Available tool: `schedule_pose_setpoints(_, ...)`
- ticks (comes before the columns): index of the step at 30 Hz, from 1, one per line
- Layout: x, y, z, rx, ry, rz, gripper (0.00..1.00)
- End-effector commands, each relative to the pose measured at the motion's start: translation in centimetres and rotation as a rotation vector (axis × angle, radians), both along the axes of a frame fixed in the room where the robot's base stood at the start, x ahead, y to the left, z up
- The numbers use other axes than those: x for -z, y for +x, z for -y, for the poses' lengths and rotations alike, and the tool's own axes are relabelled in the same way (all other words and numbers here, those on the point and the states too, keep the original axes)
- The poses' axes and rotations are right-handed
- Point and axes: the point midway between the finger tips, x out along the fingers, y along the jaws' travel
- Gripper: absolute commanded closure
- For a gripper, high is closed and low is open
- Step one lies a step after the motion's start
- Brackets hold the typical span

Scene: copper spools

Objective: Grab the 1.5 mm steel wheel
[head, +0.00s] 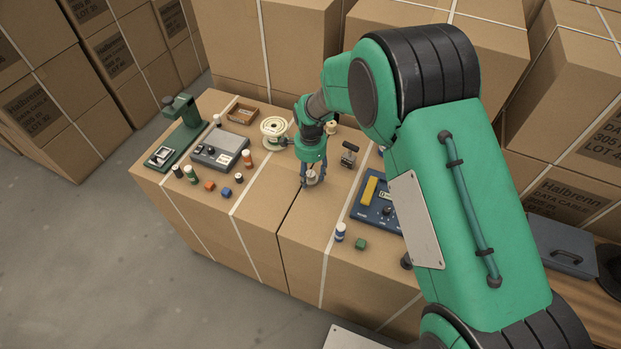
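My gripper (312,172) points down over the front part of the carton top, near the middle of the carton row. A small grey, metallic-looking round piece (312,180) shows between its fingertips. It may be the steel wheel, but no label is readable. The fingers stand on both sides of it. I cannot tell whether they press on it or whether it rests on the carton.
A cream reel (272,126) stands behind my gripper, left of it. A grey box device (220,150), a green press (182,120) and several small spools and cubes are to the left. A blue device (378,208), a white-blue spool (340,231) and a green cube (361,244) are right.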

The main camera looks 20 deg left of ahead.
Motion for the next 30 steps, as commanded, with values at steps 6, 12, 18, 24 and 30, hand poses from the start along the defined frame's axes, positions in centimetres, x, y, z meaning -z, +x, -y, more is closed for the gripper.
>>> schedule_pose_setpoints(6, 0.0, 0.0, 0.0, 0.0, 0.0, 0.0, 0.84)
schedule_pose_setpoints(12, -0.1, 0.0, 0.0, 0.0, 0.001, 0.001, 0.84)
schedule_pose_setpoints(18, -0.9, 0.0, 0.0, 0.0, 0.001, 0.001, 0.84)
schedule_pose_setpoints(24, -3.3, 0.1, -0.1, 0.0, 0.002, 0.001, 0.84)
schedule_pose_setpoints(30, -4.0, -1.9, 1.5, 0.0, 0.0, 0.0, 0.84)
